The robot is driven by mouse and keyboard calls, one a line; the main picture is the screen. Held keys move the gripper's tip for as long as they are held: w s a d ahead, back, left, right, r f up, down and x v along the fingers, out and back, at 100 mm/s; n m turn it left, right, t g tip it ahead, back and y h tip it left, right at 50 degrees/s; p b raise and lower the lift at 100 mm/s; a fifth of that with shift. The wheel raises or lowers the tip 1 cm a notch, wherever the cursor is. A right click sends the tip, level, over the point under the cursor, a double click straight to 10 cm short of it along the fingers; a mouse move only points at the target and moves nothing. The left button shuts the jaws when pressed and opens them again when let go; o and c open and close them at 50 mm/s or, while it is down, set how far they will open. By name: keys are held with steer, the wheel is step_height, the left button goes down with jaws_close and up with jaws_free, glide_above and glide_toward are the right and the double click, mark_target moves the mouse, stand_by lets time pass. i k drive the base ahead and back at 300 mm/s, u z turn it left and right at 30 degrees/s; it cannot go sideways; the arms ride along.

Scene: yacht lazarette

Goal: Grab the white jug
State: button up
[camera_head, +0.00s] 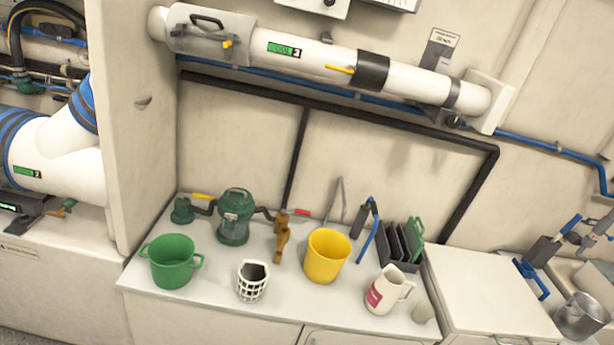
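The white jug (388,292) stands upright on the white counter (205,305), right of centre near the front edge. It has a red label on its left side and a handle on its right. Nothing covers it. My gripper is not in this view, so its place relative to the jug cannot be seen.
On the counter to its left are a yellow bucket (326,257), a white basket (252,281), a green bucket (172,262) and a green pump (235,217). A dark rack (401,245) stands behind it; a small pale cup (423,312) is close on its right.

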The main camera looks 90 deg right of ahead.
mark_target(385, 290)
steer(key=z, duration=2.5)
steer(key=k, duration=0.75)
steer(key=i, duration=0.75)
steer(key=z, duration=0.3)
